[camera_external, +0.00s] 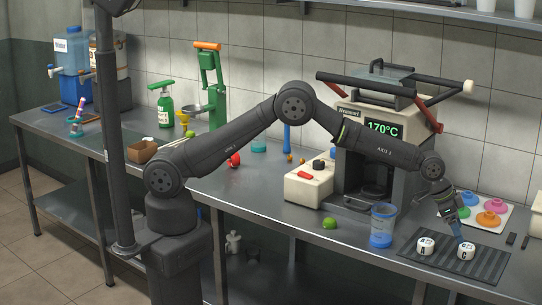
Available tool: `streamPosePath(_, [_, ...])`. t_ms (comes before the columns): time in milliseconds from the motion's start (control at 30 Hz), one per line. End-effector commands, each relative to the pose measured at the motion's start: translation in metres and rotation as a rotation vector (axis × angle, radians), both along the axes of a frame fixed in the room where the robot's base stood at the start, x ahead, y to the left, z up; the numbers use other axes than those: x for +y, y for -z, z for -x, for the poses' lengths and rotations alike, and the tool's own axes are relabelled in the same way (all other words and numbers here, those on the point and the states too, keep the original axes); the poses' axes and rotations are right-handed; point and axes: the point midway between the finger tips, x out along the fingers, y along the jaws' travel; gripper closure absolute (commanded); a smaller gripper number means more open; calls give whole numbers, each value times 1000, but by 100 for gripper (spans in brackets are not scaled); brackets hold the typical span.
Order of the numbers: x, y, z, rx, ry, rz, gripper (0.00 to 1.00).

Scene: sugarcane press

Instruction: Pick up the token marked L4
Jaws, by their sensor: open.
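Two white round pieces with dark markings, a left one (426,246) and a right one (466,252), sit on a black ribbed mat (487,267) at the right of the bench. Their markings are too small to read surely, and I cannot make out L4 on either. My gripper (459,236) reaches down at the right, open, with its tips close above the right white piece. I cannot tell whether the tips touch it. Nothing shows held in the jaws.
A white sheet with several coloured discs (487,219) lies behind the mat. The press with a 170°C display (381,129) stands behind. A green object (329,223) lies near the front edge.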

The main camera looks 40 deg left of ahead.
Motion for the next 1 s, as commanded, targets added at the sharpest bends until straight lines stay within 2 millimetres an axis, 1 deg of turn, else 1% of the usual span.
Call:
streamPosePath(33, [-3,6,-1,0,0,0,28])
streamPosePath(100, [-6,11,-3,0,0,0,28])
streamPosePath(267, [-9,17,-4,0,0,1,28])
streamPosePath(367, [-12,23,-6,0,0,0,28])
streamPosePath(600, [-25,49,-16,0,0,1,28])
streamPosePath(700, [-29,56,-17,0,0,1,28])
streamPosePath(833, [-31,60,-18,0,0,1,28])
streamPosePath(1000, [-31,60,-18,0,0,1,28])
